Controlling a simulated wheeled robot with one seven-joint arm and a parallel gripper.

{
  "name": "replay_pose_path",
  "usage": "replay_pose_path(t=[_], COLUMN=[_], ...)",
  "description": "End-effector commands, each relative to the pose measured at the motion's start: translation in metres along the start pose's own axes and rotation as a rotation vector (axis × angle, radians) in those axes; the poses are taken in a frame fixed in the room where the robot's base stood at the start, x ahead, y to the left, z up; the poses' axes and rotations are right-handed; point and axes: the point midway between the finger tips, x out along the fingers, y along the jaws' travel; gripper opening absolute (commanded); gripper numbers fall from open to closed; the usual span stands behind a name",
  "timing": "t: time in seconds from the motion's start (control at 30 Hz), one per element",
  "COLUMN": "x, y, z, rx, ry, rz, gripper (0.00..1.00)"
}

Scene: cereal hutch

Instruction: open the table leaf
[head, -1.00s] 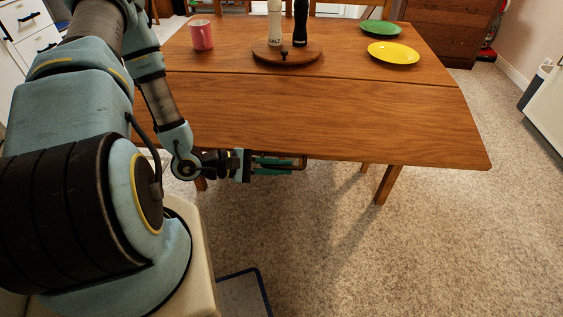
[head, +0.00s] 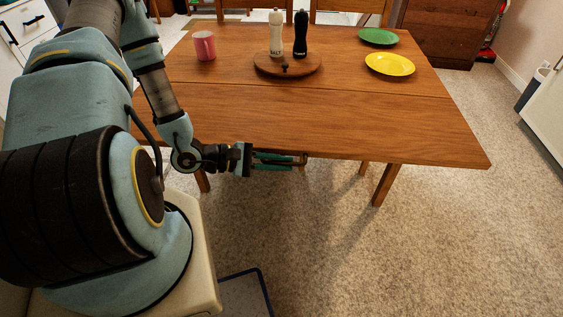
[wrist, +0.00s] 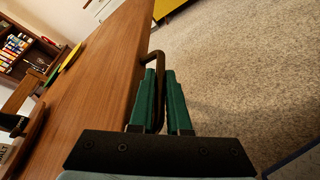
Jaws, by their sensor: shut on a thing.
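The table leaf (head: 300,124) is the wooden front panel of the table, beyond the seam on the near side. In the head view it looks about level with the tabletop (head: 222,72), its right edge nearly in line with the top's. My gripper (head: 298,161) is at the leaf's near edge. Its teal fingers are shut on a bronze bar handle (head: 303,158) at that edge. In the wrist view the handle (wrist: 152,58) curves from the leaf's edge in between the fingers (wrist: 160,95). The underside of the leaf is hidden.
A pink mug (head: 204,46), a round wooden board (head: 288,66) with salt (head: 275,36) and pepper (head: 300,36) mills, and yellow (head: 390,64) and green (head: 378,37) plates stand on the tabletop. Table legs (head: 385,184) stand below. Carpet (head: 440,250) at the front right is clear.

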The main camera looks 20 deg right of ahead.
Motion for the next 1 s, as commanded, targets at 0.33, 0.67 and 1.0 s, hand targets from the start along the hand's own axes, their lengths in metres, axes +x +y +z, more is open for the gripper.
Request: replay_pose_path(t=[0.33, 0.67, 1.0], x=[0.0, -0.011, -0.074], y=[0.005, 0.004, 0.003], z=[0.003, 0.0, 0.0], rx=[0.005, 0.005, 0.007], ry=[-0.006, -0.001, 0.0], rz=[0.01, 0.008, 0.01], gripper=[0.27, 0.27, 0.27])
